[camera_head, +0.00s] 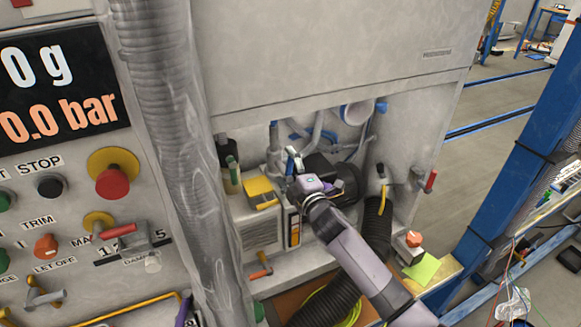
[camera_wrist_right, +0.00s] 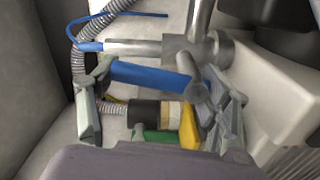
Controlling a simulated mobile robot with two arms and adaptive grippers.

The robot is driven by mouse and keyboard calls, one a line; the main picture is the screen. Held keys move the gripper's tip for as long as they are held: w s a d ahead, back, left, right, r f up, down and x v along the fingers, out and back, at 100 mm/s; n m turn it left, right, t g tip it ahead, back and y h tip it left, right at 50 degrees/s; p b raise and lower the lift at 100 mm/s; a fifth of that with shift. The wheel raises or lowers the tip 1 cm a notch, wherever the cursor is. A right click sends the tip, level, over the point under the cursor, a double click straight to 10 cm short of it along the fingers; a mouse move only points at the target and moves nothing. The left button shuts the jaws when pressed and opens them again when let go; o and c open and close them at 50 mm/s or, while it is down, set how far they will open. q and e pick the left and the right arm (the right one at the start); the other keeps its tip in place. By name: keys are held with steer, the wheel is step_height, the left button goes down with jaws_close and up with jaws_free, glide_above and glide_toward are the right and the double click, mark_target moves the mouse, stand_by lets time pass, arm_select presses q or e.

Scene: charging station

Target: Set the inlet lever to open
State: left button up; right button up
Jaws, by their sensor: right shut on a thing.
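A lever with a blue handle (camera_wrist_right: 150,76) on a grey metal valve body (camera_wrist_right: 196,50) fills the middle of the right wrist view. No label shows on it, so I cannot read whether it marks the inlet. My right gripper (camera_wrist_right: 158,88) has one finger at each end of the blue handle and is shut on it. In the head view my right gripper (camera_head: 294,163) reaches into the recess of the machine, at the pipes, and largely hides the lever. My left gripper is not in view.
In the head view, a yellow-handled lever (camera_head: 382,173) and a red-handled valve (camera_head: 431,180) are to the right of my gripper. A yellow box (camera_head: 261,190) is to its left. A thick grey hose (camera_head: 170,120) hangs in front, beside the button panel (camera_head: 75,215).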

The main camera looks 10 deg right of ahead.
steer(key=shift+a+n, duration=0.3)
steer(key=shift+n, duration=0.7)
steer(key=shift+s+f, duration=0.1)
steer(key=o, duration=1.7)
steer(key=s, duration=0.4)
steer(key=s+d, duration=0.1)
steer(key=s, duration=0.3)
steer(key=s+d, duration=0.1)
steer(key=s, duration=0.2)
steer(key=shift+s+d, duration=0.15)
steer(key=shift+s, duration=0.25)
